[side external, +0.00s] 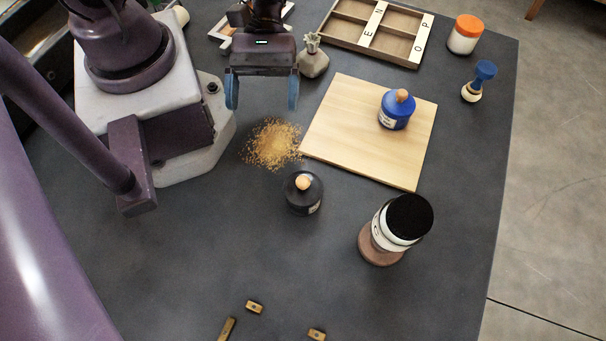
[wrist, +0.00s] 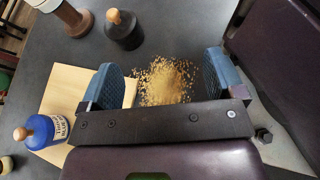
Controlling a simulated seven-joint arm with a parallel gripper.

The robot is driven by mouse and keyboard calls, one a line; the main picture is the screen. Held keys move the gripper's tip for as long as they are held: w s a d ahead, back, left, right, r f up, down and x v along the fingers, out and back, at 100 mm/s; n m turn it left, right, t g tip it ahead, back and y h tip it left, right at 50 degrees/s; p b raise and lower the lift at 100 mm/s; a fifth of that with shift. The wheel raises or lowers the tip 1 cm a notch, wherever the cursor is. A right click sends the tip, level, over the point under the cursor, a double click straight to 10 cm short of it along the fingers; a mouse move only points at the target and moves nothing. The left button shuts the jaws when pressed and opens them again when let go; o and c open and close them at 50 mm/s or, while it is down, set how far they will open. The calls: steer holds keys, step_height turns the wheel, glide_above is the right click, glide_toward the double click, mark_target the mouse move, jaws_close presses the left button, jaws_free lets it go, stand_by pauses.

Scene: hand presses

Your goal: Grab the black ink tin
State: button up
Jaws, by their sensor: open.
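The black ink tin (side external: 303,194) stands upright on the dark table, with a round wooden knob on top. It also shows near the top of the wrist view (wrist: 124,32). My gripper (side external: 262,92) is open and empty above the table, behind the tin in the side view and apart from it. In the wrist view its two blue fingers (wrist: 163,85) are spread wide, with the tin beyond them to the upper left.
A pile of tan grains (side external: 272,145) lies between my gripper and the tin. A blue tin (side external: 397,110) stands on a wooden board (side external: 340,125). A jar with a black lid (side external: 397,228) stands right of the black tin. Brass pieces (side external: 254,306) lie in front. A small sack (side external: 313,60) is beside my gripper.

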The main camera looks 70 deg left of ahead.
mark_target(302, 188)
steer(key=w+d+f+n+t, duration=0.1)
steer(key=w+f+n+t+h, duration=0.1)
steer(key=n, duration=0.1)
steer(key=shift+d+f+t+h, duration=0.2)
steer(key=shift+d+t+h, duration=0.1)
steer(key=shift+d+t, duration=0.1)
steer(key=shift+w+d+n+t, duration=0.15)
steer(key=shift+w+n+t, duration=0.1)
steer(key=shift+n+t, duration=0.05)
steer(key=x, duration=0.7)
steer(key=shift+d, duration=0.1)
steer(key=shift+w+x, duration=0.2)
steer(key=shift+x, duration=2.6)
steer(key=shift+c, duration=0.5)
steer(key=shift+r, duration=0.1)
steer(key=c, duration=1.1)
